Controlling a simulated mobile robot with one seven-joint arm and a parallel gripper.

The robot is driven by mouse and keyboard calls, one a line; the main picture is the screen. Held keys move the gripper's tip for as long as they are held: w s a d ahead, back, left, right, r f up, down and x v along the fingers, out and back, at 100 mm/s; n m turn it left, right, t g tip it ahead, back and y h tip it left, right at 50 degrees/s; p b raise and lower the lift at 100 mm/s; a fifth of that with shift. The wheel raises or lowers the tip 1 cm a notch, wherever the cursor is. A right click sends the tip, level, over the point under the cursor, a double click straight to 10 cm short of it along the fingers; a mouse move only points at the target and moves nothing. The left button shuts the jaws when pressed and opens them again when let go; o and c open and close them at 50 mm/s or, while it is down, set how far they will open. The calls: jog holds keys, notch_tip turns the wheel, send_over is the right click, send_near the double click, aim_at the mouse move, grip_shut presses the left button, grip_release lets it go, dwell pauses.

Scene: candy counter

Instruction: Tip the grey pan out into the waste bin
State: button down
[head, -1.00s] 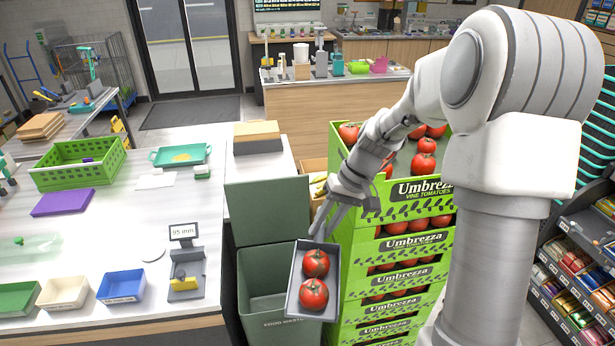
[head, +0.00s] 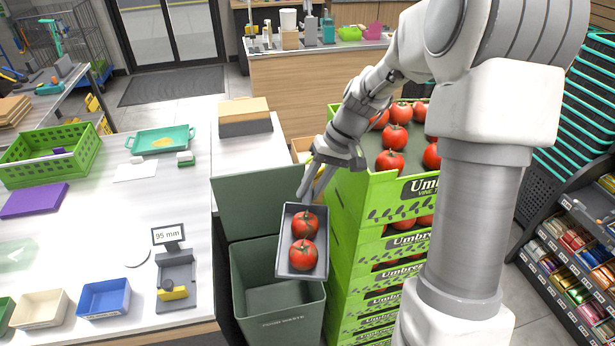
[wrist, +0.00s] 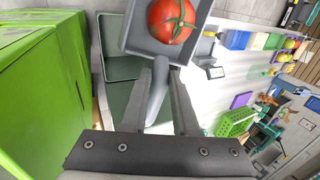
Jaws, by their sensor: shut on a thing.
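The grey pan (head: 286,268) holds two tomatoes (head: 303,254) and hangs over the right part of the waste bin's opening. My gripper (head: 312,185) is shut on the pan's handle, at the pan's far end. The wrist view shows the handle (wrist: 157,92) between my two fingers and one tomato (wrist: 172,20) in the pan (wrist: 137,40). The waste bin (head: 285,327) is dark green and marked "FOOD WASTE". Its lid (head: 262,207) stands open at the back. The part of the bin's inside that shows looks empty.
Stacked green tomato crates (head: 345,230) stand close to the right of the bin. A cardboard box stands behind the lid.

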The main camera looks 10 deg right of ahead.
jog(key=shift+w, duration=0.2)
jog(key=shift+s, duration=0.1)
jog(key=s+f+m+t+h+b, duration=0.2)
jog(key=s+f+m+h+b, duration=0.1)
jog(key=f+m+b, duration=0.9)
jog(key=s+a+f+m+t+h+b, duration=0.1)
jog(key=s+f+m+h+b, duration=0.3)
jog(key=f+m+b, duration=0.8)
notch_tip(320, 180, down, 9)
jog(key=m+t, duration=0.1)
jog(key=m, duration=0.2)
jog(key=shift+s, duration=0.2)
